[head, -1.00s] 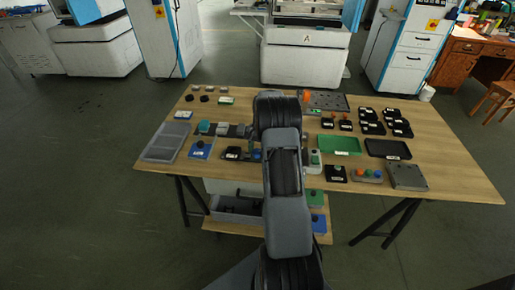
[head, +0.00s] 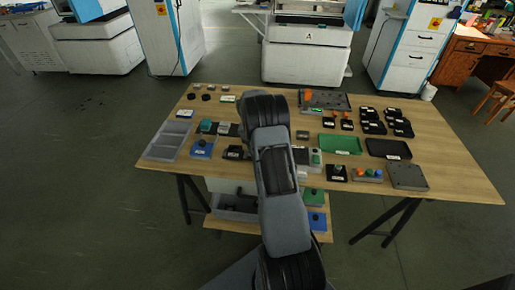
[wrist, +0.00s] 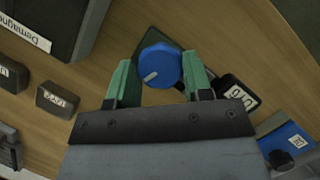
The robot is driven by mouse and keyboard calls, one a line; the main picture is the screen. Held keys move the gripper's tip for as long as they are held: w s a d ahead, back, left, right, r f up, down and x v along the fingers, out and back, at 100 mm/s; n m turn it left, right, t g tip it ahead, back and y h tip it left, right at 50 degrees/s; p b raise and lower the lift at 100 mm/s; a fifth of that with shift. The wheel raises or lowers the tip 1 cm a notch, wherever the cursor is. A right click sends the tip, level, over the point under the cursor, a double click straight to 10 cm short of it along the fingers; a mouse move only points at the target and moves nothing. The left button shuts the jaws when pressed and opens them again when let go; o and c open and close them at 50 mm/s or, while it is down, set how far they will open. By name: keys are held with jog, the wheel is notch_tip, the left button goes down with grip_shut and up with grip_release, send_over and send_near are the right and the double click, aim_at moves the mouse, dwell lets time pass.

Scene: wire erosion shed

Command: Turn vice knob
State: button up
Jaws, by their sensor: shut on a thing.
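A round blue knob (wrist: 160,66) with a pale pointer line shows in the wrist view, above the wooden table top. My gripper (wrist: 157,74) has two green fingers, one on each side of the knob, and is shut on it. The pointer line slants toward the lower left. The body of the vice under the knob cannot be made out. In the head view my arm hides the knob and the gripper.
A dark box labelled "Demagne..." (wrist: 58,22) stands at the upper left of the wrist view. A black labelled block (wrist: 230,88) is close beside the right finger. A blue box (wrist: 284,140) with a black knob is at lower right. Small dark labelled blocks (wrist: 57,99) lie left.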

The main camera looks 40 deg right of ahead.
jog(key=shift+a+n+h, duration=0.1)
jog(key=shift+n+h, duration=0.6)
jog(key=shift+n, duration=1.2)
jog(key=o, duration=0.9)
jog(key=v, duration=1.4)
jog(key=shift+s, duration=0.25)
